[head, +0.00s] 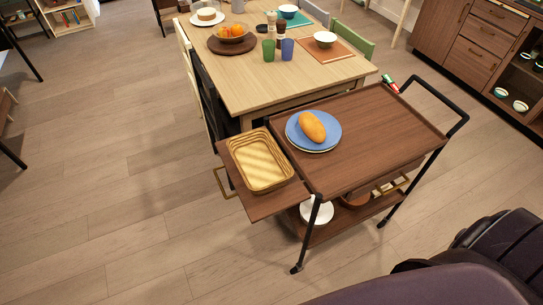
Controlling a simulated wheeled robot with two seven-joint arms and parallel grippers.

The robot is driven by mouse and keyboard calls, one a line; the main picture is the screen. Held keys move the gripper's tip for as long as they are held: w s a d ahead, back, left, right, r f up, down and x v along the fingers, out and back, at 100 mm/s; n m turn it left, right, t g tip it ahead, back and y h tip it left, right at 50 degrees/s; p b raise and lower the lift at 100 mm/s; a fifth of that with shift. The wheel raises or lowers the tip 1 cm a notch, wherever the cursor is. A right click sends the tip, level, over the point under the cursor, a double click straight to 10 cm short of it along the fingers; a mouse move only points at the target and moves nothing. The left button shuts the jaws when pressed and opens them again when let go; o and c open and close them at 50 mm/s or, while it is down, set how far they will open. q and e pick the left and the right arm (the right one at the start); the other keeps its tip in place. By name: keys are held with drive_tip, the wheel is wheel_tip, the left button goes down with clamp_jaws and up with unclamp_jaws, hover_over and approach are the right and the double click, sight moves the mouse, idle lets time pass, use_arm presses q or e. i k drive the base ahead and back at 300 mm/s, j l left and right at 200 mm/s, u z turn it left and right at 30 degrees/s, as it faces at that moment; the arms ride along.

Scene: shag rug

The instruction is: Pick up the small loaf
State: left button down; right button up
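The small loaf (312,126), orange-brown and oval, lies on a blue plate (331,140). The plate appears to be stacked on another plate, on the brown top of a serving cart (390,127). Nothing touches the loaf from above and its upper side is fully visible. Neither of my grippers shows in the head view.
A wicker basket (258,161) sits on the cart's left side leaf, left of the plate. A red-and-green item (390,84) is at the cart's far edge. Behind stands a dining table (258,84) with cups and bowls. A dark purple shape (425,287) fills the lower right.

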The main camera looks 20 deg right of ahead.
sight(311, 127)
drive_tip(key=i+j+z, duration=0.45)
drive_tip(key=j+z, duration=0.25)
